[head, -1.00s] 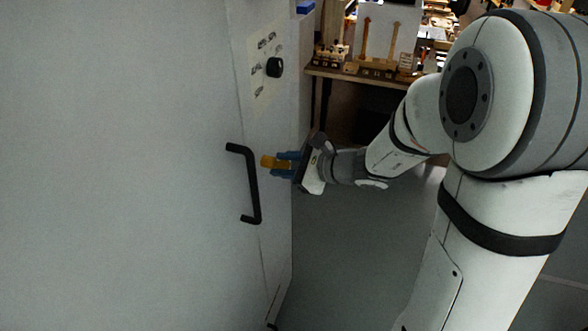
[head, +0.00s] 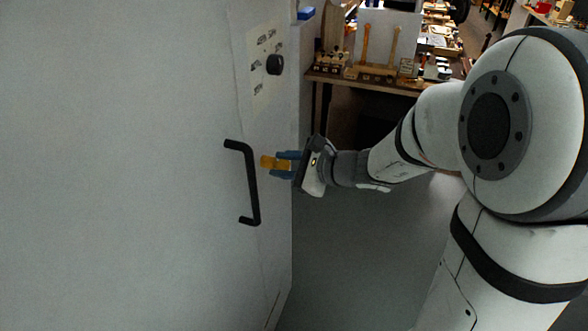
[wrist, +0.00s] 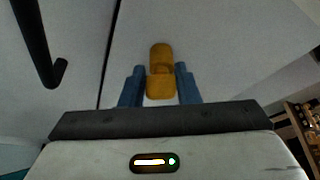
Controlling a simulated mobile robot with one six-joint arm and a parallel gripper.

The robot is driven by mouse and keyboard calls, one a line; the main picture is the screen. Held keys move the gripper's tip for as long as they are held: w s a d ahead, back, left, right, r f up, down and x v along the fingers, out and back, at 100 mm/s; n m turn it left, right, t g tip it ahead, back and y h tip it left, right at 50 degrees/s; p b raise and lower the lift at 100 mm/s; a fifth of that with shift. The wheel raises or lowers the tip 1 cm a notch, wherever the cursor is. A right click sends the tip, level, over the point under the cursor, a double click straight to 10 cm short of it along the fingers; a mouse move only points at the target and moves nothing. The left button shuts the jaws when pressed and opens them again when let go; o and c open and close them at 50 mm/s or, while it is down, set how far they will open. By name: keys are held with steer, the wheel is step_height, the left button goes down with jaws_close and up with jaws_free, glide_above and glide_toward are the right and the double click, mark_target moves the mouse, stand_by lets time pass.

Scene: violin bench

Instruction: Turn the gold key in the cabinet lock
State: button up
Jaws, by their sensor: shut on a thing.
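The gold key (head: 268,162) is at the right part of the white cabinet front (head: 130,180), just right of the black handle. It also shows in the wrist view (wrist: 160,75), where its wide head lies between my two blue fingers. My gripper (head: 284,164) is shut on the key's head from the right side. In the wrist view my gripper (wrist: 160,88) has a finger on each side of the key. The lock itself is hidden behind the key.
A black bar handle (head: 250,185) stands out close left of the key; it also shows in the wrist view (wrist: 38,40). A black knob (head: 274,65) is above on a marked panel. A wooden bench (head: 370,82) with tools stands behind. The floor right of the cabinet is clear.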

steer(key=shift+s+a+f+n+t+b, duration=0.15)
steer(key=shift+n+t+b, duration=0.45)
steer(key=shift+b, duration=1.9)
steer(key=shift+d+f+n+t+b, duration=0.25)
steer(key=shift+n+b, duration=0.55)
steer(key=shift+b, duration=1.65)
steer(key=shift+a+r, duration=0.2)
steer(key=shift+s+f+n+t+b, duration=0.15)
steer(key=shift+n+t+b, duration=0.65)
steer(key=shift+b, duration=2.55)
steer(key=shift+f+n+t+y+b, duration=0.25)
steer(key=shift+n+b, duration=0.85)
steer(key=shift+b, duration=2.4)
steer(key=shift+r+b, duration=0.2)
steer(key=shift+b, duration=0.3)
